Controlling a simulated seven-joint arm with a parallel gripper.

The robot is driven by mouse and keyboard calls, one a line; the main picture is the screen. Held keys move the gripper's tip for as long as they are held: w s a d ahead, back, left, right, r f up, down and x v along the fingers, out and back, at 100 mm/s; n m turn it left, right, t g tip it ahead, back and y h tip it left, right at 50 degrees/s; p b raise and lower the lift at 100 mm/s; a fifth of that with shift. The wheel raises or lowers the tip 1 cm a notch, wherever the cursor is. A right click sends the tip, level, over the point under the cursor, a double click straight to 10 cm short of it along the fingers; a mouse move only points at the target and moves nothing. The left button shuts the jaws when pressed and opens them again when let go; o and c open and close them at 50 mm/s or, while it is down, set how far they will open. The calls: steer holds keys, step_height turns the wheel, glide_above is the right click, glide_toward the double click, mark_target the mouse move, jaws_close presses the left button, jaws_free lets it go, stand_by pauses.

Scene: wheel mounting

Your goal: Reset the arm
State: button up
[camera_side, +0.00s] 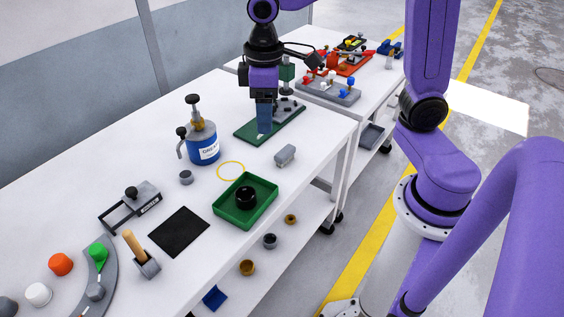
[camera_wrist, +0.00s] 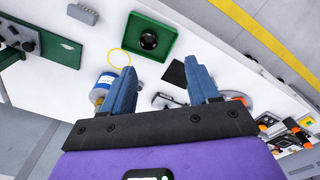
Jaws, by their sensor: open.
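My gripper (camera_side: 264,130) points down in front of the green base plate (camera_side: 287,130) in the side view. In the wrist view its two blue fingers (camera_wrist: 163,66) are spread apart with nothing between them. A black wheel-like part (camera_side: 246,196) lies in a green tray (camera_side: 226,217) nearer the front of the table; both also show at the top of the wrist view, the part (camera_wrist: 148,40) inside the tray (camera_wrist: 172,40). A grey fixture (camera_side: 288,107) on the base plate is partly hidden by my gripper.
A blue can (camera_side: 203,148) stands left of my gripper. A yellow ring (camera_side: 231,163), a grey block (camera_side: 285,155) and a black mat (camera_side: 179,231) lie on the white table. Beyond, a second table holds a grey rack (camera_side: 328,91) with coloured parts.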

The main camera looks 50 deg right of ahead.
steer(key=s+d+f+n, duration=0.1)
steer(key=s+d+n, duration=0.1)
steer(key=s, duration=0.7)
steer(key=s+d+f+n, duration=0.2)
steer(key=s+n, duration=0.1)
steer(key=s, duration=0.6)
steer(key=shift+s+d+f, duration=0.15)
steer(key=shift+s, duration=0.25)
